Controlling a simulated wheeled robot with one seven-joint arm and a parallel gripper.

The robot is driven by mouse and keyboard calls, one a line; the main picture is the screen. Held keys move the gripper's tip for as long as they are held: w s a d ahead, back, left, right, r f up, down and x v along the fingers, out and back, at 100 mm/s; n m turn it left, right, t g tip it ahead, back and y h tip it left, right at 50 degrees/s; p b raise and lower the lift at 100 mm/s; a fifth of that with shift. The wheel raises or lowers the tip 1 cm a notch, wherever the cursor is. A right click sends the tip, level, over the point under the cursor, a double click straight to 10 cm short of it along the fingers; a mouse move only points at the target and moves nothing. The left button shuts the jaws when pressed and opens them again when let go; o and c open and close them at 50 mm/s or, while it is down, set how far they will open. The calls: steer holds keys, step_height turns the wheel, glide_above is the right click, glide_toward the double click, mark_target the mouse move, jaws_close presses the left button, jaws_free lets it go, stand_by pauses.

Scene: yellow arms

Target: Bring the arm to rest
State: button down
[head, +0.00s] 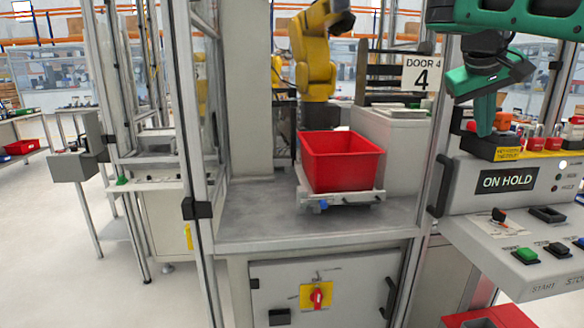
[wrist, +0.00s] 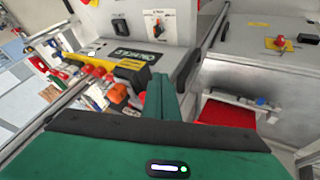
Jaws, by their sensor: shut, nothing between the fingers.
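My gripper (head: 484,128) is at the upper right of the head view, at the end of my green arm, with its fingers pointing down. In the wrist view my gripper (wrist: 160,84) shows its green fingers together, with nothing between them. The fingertips appear just above or beside a black block with a yellow label (head: 507,154) on the console; I cannot tell whether they touch it. The block also shows in the wrist view (wrist: 140,60).
The grey console (head: 462,183) has an "ON HOLD" display (head: 505,181) and several buttons. Red and orange items (head: 534,133) stand behind the block. Floor at left is open.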

steer(key=s+d+f+m+g+y, duration=0.2)
steer(key=s+f, duration=0.8)
steer(key=f, duration=0.1)
steer(key=s+d+f+m+g+y, duration=0.1)
steer(key=s+d+f+m+g, duration=0.1)
steer(key=s+f, duration=0.95)
steer(key=s+a+f+m+y, duration=0.1)
steer(key=s+a+f+y, duration=0.1)
steer(key=s+a+f, duration=0.3)
steer(key=s+f, duration=0.4)
steer(key=shift+a+g+y, duration=0.35)
steer(key=shift+g+y, duration=0.05)
steer(key=shift+w, duration=0.1)
steer(key=shift+w+d+f, duration=0.1)
steer(key=shift+w+f, duration=0.2)
steer(key=shift+w, duration=0.3)
